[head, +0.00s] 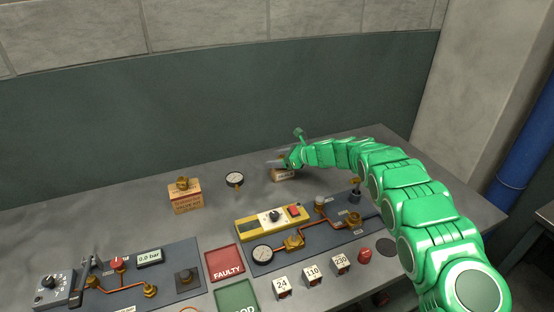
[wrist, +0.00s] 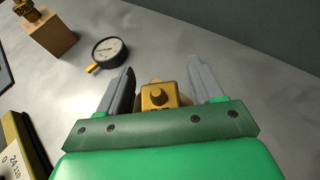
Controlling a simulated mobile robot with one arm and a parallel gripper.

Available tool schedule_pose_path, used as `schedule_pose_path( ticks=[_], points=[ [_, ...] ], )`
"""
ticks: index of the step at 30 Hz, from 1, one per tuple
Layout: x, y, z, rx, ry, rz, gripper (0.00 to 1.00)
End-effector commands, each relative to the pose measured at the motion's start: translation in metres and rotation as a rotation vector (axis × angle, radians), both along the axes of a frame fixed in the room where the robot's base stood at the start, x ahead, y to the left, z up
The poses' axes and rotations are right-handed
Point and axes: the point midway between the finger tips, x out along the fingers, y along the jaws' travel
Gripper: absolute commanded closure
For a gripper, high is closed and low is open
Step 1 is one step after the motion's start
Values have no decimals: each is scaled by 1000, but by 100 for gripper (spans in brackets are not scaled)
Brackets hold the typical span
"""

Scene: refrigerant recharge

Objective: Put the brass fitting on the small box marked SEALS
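My gripper (head: 279,158) is at the far side of the bench, just above a small cardboard box (head: 283,175). The lettering on this box is too small to read. In the wrist view my gripper (wrist: 165,82) has its two grey fingers spread apart. A brass fitting (wrist: 158,97) sits between them, with gaps to the fingers. Tan cardboard shows partly behind the fitting, which appears to rest on the small box; the contact is hidden. In the head view the gripper hides this fitting.
A larger cardboard box (head: 186,198) with another brass piece (head: 182,183) on top stands left. A round gauge (head: 234,179) lies between the boxes. A yellow instrument (head: 274,217), a piped panel (head: 335,230) and a red FAULTY tray (head: 225,262) are nearer. Bench left of the larger box is clear.

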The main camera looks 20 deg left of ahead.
Motion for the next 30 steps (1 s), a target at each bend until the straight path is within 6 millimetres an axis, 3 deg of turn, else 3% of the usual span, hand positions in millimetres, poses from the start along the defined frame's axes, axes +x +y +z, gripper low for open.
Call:
schedule_pose_path(
  ticks=[10,30],
  points=[
    [0,-1,4,0,0,-1,34],
    [1,-94,41,-2,0,-3,34]
  ],
)
